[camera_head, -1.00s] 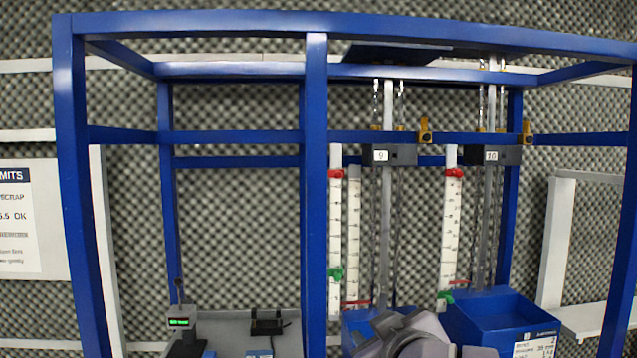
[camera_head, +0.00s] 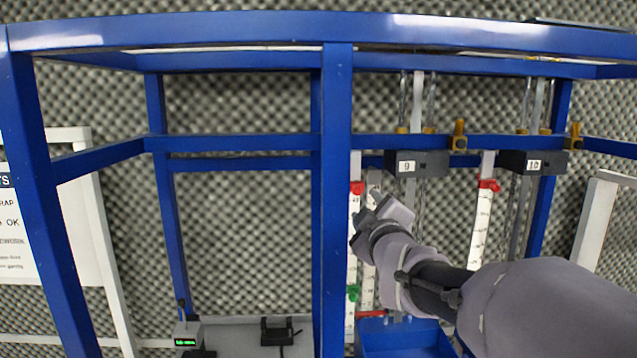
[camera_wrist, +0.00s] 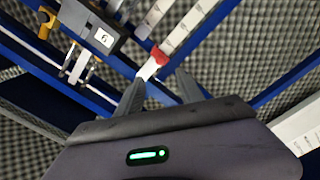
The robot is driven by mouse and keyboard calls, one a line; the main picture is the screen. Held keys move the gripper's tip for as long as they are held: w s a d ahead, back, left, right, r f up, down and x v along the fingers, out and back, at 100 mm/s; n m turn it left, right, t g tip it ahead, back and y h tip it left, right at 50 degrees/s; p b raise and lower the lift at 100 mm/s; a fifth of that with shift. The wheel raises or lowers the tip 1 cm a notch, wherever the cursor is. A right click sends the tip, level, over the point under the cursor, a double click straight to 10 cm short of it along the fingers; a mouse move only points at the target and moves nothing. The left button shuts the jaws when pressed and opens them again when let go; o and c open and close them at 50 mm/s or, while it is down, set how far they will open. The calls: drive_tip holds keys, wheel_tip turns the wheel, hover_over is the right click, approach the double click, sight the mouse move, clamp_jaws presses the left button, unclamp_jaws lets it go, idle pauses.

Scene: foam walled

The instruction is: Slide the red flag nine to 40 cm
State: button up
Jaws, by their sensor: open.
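The red flag nine (camera_head: 357,187) sits near the top of the white scale (camera_head: 352,235) left of the box marked 9 (camera_head: 417,163). In the wrist view the red flag (camera_wrist: 159,55) is just beyond my fingertips, roughly in line with the gap between them. My gripper (camera_wrist: 158,86) is open with nothing visible between its fingers. In the head view my gripper (camera_head: 374,196) is close to the right of the flag, partly over the scales. I cannot tell whether it touches. A green flag (camera_head: 353,292) is lower on the same scale. The 40 cm mark is unreadable.
A blue frame post (camera_head: 336,200) stands just left of the scale. The box marked 10 (camera_head: 533,162) and another red flag (camera_head: 489,185) are at right. A yellow clamp (camera_head: 458,136) is on the crossbar. A blue bin (camera_head: 402,340) is below.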

sight(357, 192)
drive_tip(key=w+p, duration=0.4)
drive_tip(key=w, duration=0.8)
drive_tip(key=shift+w+f+p, duration=0.1)
drive_tip(key=shift+w+p, duration=0.3)
drive_tip(key=shift+s, duration=0.3)
drive_tip(key=shift+c, duration=0.6)
drive_tip(key=shift+w, duration=0.1)
clamp_jaws()
